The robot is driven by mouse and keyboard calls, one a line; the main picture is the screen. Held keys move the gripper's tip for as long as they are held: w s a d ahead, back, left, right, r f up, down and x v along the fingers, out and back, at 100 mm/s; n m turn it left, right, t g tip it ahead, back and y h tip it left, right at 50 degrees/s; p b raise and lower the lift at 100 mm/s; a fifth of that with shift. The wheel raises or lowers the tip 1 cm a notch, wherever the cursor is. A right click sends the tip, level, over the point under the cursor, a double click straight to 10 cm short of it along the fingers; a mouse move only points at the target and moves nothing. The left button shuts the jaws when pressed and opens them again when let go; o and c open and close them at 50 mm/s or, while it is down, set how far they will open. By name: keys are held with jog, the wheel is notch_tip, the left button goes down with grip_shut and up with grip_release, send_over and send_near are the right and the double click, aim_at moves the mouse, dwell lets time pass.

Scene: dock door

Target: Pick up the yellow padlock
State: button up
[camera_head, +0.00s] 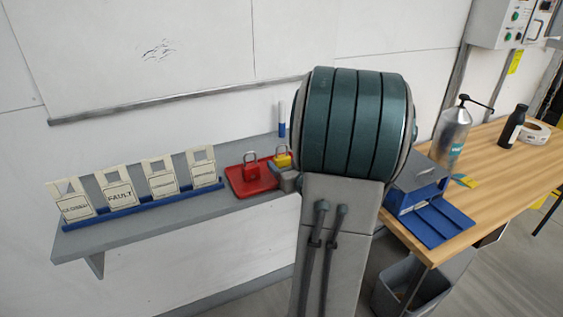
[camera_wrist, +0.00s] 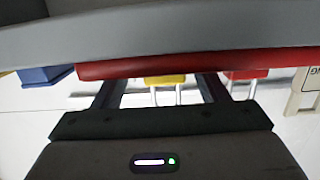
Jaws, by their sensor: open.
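The yellow padlock (camera_head: 283,161) stands on the red tray (camera_head: 239,183) at the right end of the grey wall shelf, shackle up. My gripper (camera_head: 287,180) is right by it in the head view, mostly hidden behind my arm. In the wrist view, which is upside down, the yellow padlock (camera_wrist: 165,79) shows between the two open fingers of my gripper (camera_wrist: 162,85). The tray's edge (camera_wrist: 200,63) covers part of the padlock body and the fingertips. I cannot tell whether the fingers touch it.
A red padlock (camera_head: 250,172) stands beside it on the tray. Tags stand in a blue rack (camera_head: 145,207) on the grey shelf (camera_head: 160,223). A blue marker-like stick (camera_head: 282,128) is behind.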

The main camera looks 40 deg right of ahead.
aim_at(279, 157)
jog(key=x, duration=0.4)
jog(key=shift+w+a+r, duration=0.1)
jog(key=shift+w+a, duration=0.1)
jog(key=shift+a, duration=0.05)
jog(key=c, duration=1.1)
jog(key=shift+r, duration=0.1)
